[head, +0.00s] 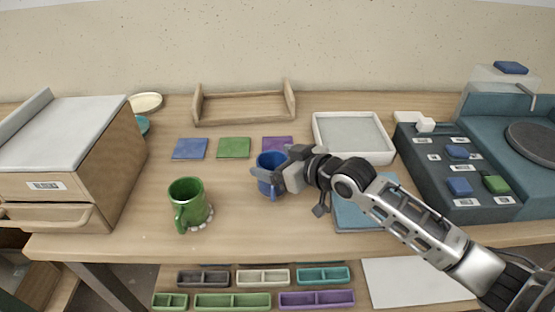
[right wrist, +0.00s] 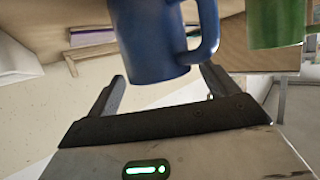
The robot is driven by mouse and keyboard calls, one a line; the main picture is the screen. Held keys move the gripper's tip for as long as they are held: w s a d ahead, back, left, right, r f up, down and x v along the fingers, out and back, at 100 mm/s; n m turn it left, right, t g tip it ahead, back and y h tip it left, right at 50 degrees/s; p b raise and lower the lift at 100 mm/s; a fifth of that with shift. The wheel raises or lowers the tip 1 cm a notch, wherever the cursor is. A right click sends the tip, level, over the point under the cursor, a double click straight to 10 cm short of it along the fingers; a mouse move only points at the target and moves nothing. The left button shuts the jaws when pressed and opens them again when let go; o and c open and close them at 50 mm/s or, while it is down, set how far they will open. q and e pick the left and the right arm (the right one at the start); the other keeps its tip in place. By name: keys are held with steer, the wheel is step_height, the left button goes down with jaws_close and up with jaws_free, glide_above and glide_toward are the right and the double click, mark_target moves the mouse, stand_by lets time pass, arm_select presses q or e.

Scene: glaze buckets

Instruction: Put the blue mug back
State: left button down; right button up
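The blue mug (head: 268,162) is upright at the middle of the table, just in front of the purple square (head: 283,141). My right gripper (head: 268,178) reaches in from the right, with a finger across the mug's near side. In the right wrist view the mug (right wrist: 155,35) and its handle fill the top. The right gripper's fingers (right wrist: 163,82) are wide apart, with the mug near their tips; I see no clear grip. Whether the mug's base touches the table is hard to tell. My left gripper is out of view.
A green mug (head: 186,198) stands at front left. Blue (head: 190,149) and green (head: 234,148) squares lie behind. A wooden rack (head: 244,121), white tray (head: 319,134), wooden cabinet (head: 120,150) and control box (head: 430,180) surround the space. The front middle is clear.

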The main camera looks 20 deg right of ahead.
steer(key=shift+s+r, duration=0.1)
steer(key=shift+r, duration=0.15)
steer(key=v, duration=1.1)
steer(key=shift+s+d, duration=0.2)
steer(key=shift+s, duration=0.1)
steer(key=shift+r, duration=0.1)
